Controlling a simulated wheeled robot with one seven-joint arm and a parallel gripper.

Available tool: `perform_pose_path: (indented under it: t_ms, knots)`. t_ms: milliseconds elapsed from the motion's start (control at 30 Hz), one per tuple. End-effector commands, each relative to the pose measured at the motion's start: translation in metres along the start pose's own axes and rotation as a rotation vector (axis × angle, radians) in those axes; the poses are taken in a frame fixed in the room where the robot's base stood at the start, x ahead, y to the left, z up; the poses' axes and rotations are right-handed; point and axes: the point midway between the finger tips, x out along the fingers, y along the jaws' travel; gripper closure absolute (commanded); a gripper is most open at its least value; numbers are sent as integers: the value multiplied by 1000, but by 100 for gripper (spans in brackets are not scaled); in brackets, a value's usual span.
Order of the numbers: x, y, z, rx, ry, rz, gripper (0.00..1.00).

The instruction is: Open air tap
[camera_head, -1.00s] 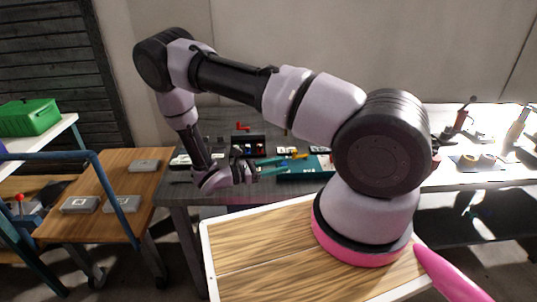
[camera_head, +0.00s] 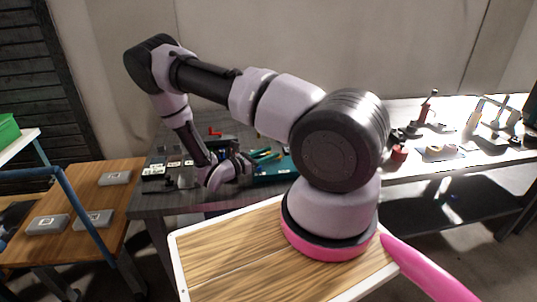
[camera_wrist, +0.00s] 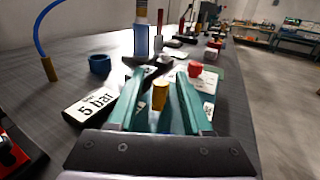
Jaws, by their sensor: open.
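In the wrist view my gripper (camera_wrist: 160,88) is open, with teal fingers. A short yellow-orange cylinder (camera_wrist: 160,96) shows between the fingers; I cannot tell whether they touch it.
The bench (camera_head: 150,207) holds several small items. In the wrist view, a blue hose (camera_wrist: 37,32) with a brass end, a blue ring (camera_wrist: 100,64) and a red part (camera_wrist: 10,152) are on the left. A red knob (camera_wrist: 195,68) is beyond the right finger.

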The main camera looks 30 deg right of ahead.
Motion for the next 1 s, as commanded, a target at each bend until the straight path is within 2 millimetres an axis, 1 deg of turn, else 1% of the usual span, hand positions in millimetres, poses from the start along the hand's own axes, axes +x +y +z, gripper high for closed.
perform_pose_path:
  t_ms: [233, 267, 300, 367, 400, 600, 900, 1000]
  knots:
    - [1, 0, 0, 0, 0, 1, 50]
    - [1, 0, 0, 0, 0, 1, 54]
    - [1, 0, 0, 0, 0, 1, 70]
    - [1, 0, 0, 0, 0, 1, 92]
    - [1, 0, 0, 0, 0, 1, 100]
    - [1, 2, 0, 2, -1, -18, 100]
    - [4, 12, 0, 5, -2, -233, 100]
    - [5, 13, 0, 3, 0, -265, 100]
